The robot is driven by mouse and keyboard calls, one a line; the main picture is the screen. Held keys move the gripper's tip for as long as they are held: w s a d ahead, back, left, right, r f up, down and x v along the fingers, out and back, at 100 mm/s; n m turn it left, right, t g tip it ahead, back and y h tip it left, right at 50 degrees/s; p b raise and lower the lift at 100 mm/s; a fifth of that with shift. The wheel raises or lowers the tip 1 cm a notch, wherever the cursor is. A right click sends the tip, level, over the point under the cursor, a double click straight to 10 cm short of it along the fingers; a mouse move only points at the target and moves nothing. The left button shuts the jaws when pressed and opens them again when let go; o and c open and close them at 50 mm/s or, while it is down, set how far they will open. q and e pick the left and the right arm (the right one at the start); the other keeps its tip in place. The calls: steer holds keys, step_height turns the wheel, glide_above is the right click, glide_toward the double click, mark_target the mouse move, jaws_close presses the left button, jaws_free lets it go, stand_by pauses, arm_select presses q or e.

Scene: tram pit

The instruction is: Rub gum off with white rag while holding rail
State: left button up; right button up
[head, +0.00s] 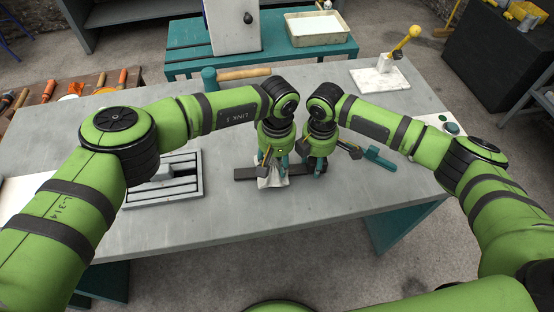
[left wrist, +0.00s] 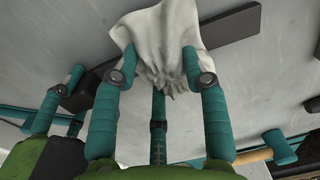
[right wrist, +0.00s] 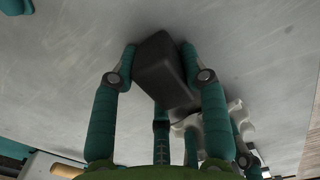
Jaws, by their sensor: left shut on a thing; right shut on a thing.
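The rail, a short dark bar (head: 244,174), lies on the grey worktable. My left gripper (head: 273,161) points down over its middle, shut on the crumpled white rag (head: 271,183). In the left wrist view the rag (left wrist: 155,35) hangs between the fingers and covers part of the rail (left wrist: 230,34). My right gripper (head: 314,166) is shut on the rail's right end; its fingers sit on either side of the dark block end (right wrist: 164,68) in the right wrist view. The two grippers are close together. I cannot make out any gum; the rag and grippers hide part of the rail.
A grooved metal plate (head: 165,189) lies left of the rail. A teal tool (head: 379,158) lies to the right, close to my right gripper. A wooden-handled mallet (head: 244,73) lies at the back edge. A stone block (head: 381,78) with a yellow-knobbed lever stands back right. The front table is clear.

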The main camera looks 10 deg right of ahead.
arm_select(q)
steer(key=shift+s+d+r+h, duration=0.15)
steer(key=shift+d+r, duration=0.15)
steer(key=shift+d, duration=0.25)
steer(key=shift+s+d+r+h, duration=0.15)
steer(key=shift+d+r, duration=0.1)
steer(key=shift+d, duration=0.25)
steer(key=shift+w+r, duration=0.1)
steer(key=shift+r, duration=0.3)
steer(key=shift+w+a+f, duration=0.1)
steer(key=shift+a, duration=1.5)
steer(key=shift+w+a+f, duration=0.1)
steer(key=shift+a, duration=1.5)
steer(key=shift+f, duration=1.05)
steer(key=shift+s+d, duration=0.15)
steer(key=shift+d, duration=2)
